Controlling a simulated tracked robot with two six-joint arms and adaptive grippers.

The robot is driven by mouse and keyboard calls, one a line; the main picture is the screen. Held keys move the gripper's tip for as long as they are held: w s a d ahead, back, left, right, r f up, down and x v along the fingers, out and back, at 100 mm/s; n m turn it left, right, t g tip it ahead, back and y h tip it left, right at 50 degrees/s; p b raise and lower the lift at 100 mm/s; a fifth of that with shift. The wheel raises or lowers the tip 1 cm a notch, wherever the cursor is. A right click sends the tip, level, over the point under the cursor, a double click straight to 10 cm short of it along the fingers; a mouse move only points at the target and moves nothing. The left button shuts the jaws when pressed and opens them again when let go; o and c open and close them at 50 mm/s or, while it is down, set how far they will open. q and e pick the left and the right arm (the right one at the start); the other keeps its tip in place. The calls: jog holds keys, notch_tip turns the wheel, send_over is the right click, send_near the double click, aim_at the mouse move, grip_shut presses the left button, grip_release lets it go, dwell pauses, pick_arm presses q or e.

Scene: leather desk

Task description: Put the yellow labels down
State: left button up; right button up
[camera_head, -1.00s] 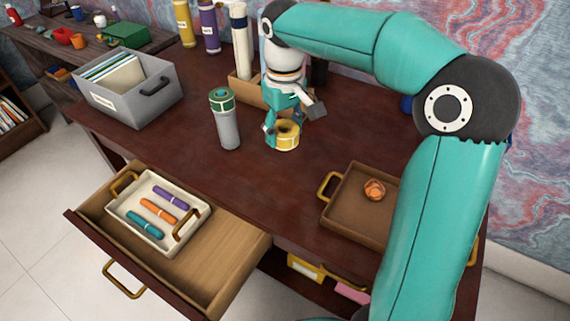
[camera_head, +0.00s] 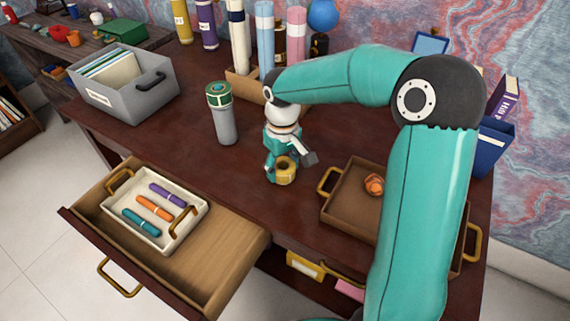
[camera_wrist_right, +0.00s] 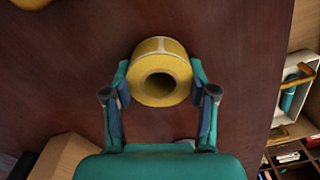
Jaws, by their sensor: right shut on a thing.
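The yellow labels are a thick yellow roll with a dark round hole (camera_head: 287,173), near the middle of the desk in the head view. In the right wrist view the roll (camera_wrist_right: 160,48) sits between both fingertips. My right gripper (camera_head: 276,172) is shut on the roll, with a finger on each side of it. I cannot tell whether the roll touches the desk top (camera_head: 180,140). My left gripper is not in view.
A grey and green canister (camera_head: 224,120) stands left of the gripper. A brown tray (camera_head: 335,212) with an orange thing (camera_head: 374,185) is at the right. An open drawer (camera_head: 230,258) at the front left holds a white tray of markers (camera_head: 165,244). Desk between is clear.

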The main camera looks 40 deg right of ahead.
jog(key=o, duration=1.1)
jog(key=shift+o, duration=0.2)
notch_tip(320, 180, up, 12)
jog(key=p, duration=0.1)
jog(key=shift+p, duration=0.35)
jog(key=shift+s, duration=0.1)
